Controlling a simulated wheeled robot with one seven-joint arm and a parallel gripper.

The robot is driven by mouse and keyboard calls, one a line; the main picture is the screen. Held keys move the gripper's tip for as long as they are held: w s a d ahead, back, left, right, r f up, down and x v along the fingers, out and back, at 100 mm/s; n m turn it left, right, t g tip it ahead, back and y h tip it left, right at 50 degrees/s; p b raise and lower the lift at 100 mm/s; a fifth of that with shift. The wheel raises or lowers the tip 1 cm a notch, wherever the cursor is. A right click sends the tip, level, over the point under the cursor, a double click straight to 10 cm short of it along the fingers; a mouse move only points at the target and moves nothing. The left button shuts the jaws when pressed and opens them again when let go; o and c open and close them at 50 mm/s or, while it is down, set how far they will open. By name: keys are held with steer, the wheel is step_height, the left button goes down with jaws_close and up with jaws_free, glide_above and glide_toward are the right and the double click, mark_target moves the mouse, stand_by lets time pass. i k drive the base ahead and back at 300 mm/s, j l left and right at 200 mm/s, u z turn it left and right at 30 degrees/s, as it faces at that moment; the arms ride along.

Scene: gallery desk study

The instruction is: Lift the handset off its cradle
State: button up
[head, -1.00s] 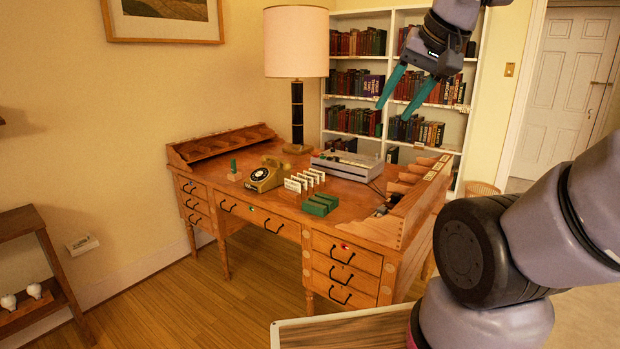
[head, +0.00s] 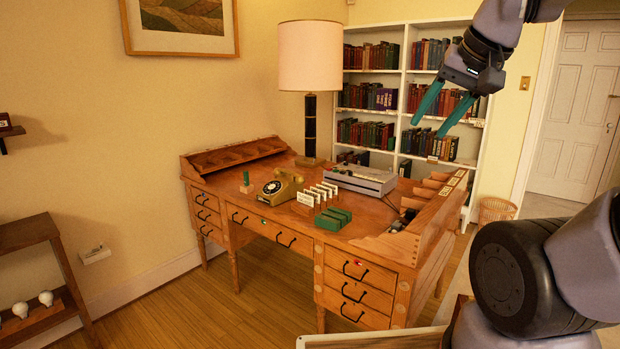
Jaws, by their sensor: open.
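An olive-yellow rotary telephone (head: 277,190) with a dark dial stands on the left part of the wooden desk (head: 350,218). Its handset (head: 291,175) lies across the cradle on top of the phone. My gripper (head: 427,127) hangs in the air at the upper right, in front of the bookshelf in the picture, well above the desk and far from the phone. Its two teal fingers are spread apart with nothing between them.
Raised wooden compartments line the desk's back and right edges.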

mark_target(300, 180)
steer(key=i+j+z, duration=0.15)
steer(key=z, duration=0.25)
steer(key=i+j+z, duration=0.15)
steer(key=j+z, duration=0.2)
steer(key=i+j+z, duration=0.15)
steer(key=j, duration=0.3)
steer(key=i+j+z, duration=0.15)
steer(key=j, duration=0.3)
steer(key=i+j+z, duration=0.1)
steer(key=j, duration=0.4)
steer(key=i+j+z, duration=0.15)
steer(key=j, duration=0.35)
steer(key=i+j, duration=0.1)
steer(key=j, duration=0.5)
steer(key=i+j, duration=0.1)
steer(key=j, duration=0.45)
steer(key=i+j, duration=0.1)
steer(key=j, duration=0.5)
steer(key=i+j, duration=0.1)
steer(key=j, duration=0.5)
steer(key=i+j+z, duration=0.1)
steer(key=j, duration=0.5)
